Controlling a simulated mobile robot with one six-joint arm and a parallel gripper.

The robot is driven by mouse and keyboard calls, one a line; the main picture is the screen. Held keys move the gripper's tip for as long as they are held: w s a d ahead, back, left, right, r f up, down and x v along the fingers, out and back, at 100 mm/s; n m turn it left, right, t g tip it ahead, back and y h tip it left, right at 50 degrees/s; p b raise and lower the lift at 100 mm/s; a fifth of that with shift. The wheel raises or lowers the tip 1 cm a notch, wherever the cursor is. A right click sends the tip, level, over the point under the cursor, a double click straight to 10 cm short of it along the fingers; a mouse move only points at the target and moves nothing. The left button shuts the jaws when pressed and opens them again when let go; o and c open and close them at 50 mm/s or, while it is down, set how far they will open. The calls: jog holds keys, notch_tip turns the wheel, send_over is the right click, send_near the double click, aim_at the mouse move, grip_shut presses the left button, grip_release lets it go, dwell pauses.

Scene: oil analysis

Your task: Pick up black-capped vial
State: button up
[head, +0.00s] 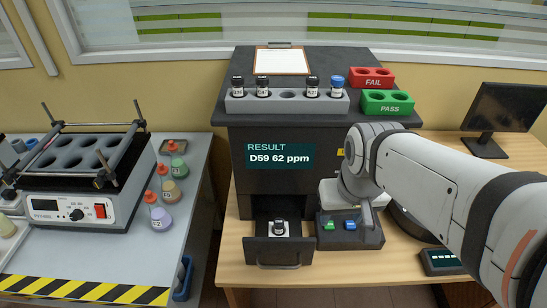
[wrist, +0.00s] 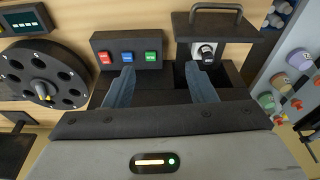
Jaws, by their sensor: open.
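A black-capped vial (head: 279,228) stands upright in a pale holder in the open drawer (head: 279,252) of the dark analyzer. In the wrist view the same vial (wrist: 206,52) shows cap-first in the drawer at upper right. My gripper (wrist: 160,67) is open and empty, its two blue-grey fingers spread. The vial lies beyond the right fingertip, apart from it. More black-capped vials (head: 238,86) (head: 263,86) (head: 313,86) stand in the grey rack (head: 288,106) on top of the analyzer, with a blue-capped vial (head: 337,86) at its right end.
The analyzer screen (head: 280,159) reads "RESULT D59 62 ppm". A red FAIL block (head: 373,84) and a green PASS block (head: 388,108) sit right of the rack. A round carousel (wrist: 47,84) lies further left.

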jog(key=w+a+f+n+g, duration=0.1)
jog(key=w+a+f+n, duration=0.25)
jog(key=w, duration=0.25)
jog(key=n+g+b, duration=0.1)
jog(key=n, duration=0.2)
send_over(279, 221)
jog(key=shift+m, duration=0.25)
notch_tip(279, 221, down, 7)
jog(key=shift+d+f, duration=0.15)
notch_tip(279, 221, down, 8)
jog(key=shift+f, duration=0.1)
jog(key=shift+s, duration=0.1)
jog(key=shift+c, duration=0.5)
jog(key=c, duration=1)
jog(key=shift+o, duration=0.2)
jog(key=shift+a, duration=0.2)
